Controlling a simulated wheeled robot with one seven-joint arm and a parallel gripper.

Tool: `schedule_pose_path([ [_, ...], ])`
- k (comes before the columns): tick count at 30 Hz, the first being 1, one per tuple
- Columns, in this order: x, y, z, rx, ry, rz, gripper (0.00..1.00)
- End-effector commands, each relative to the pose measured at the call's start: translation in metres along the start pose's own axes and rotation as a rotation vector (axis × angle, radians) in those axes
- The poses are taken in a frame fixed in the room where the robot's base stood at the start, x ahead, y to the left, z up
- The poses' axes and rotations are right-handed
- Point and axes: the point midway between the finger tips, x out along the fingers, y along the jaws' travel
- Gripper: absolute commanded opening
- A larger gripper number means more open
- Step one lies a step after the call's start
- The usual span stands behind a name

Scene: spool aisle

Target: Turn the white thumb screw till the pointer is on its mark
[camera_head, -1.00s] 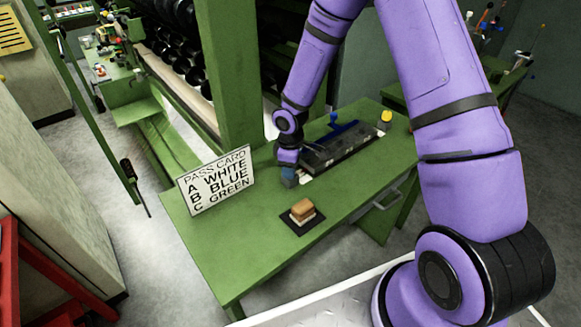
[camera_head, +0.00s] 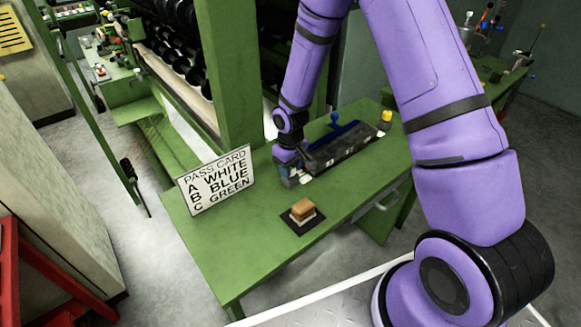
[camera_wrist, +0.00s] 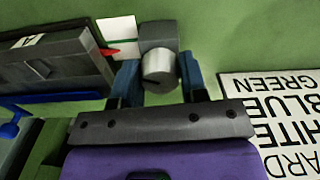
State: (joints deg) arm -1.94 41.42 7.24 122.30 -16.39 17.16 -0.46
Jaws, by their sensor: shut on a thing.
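The white thumb screw (camera_wrist: 158,70) is a pale, shiny cylinder on a grey block (camera_wrist: 158,35) in the wrist view. My gripper (camera_wrist: 158,84) has one blue finger on each side of it and is shut on it. A red pointer (camera_wrist: 110,51) lies left of the screw, by the lower edge of a white plate (camera_wrist: 117,30). I cannot make out the mark or whether the pointer is on it. In the head view my gripper (camera_head: 288,173) is at the left end of the long dark fixture (camera_head: 342,150); the screw is hidden there.
The pass card (camera_head: 217,181) stands close to the left of my gripper on the green table (camera_head: 240,250). A brown and white block (camera_head: 302,209) sits on a dark pad in front. A blue handle (camera_head: 335,118) and a yellow-topped piece (camera_head: 386,117) are behind.

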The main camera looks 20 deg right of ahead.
Motion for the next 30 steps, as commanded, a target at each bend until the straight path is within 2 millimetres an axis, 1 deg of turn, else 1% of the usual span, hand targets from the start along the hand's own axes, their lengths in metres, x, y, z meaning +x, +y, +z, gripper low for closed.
schedule_pose_path([
  [21, -0.0002, -0.0010, -0.0004, 0.679, 0.000, 0.001, 0.16],
  [30, -0.0001, -0.0017, -0.0007, 0.911, 0.000, 0.001, 0.16],
])
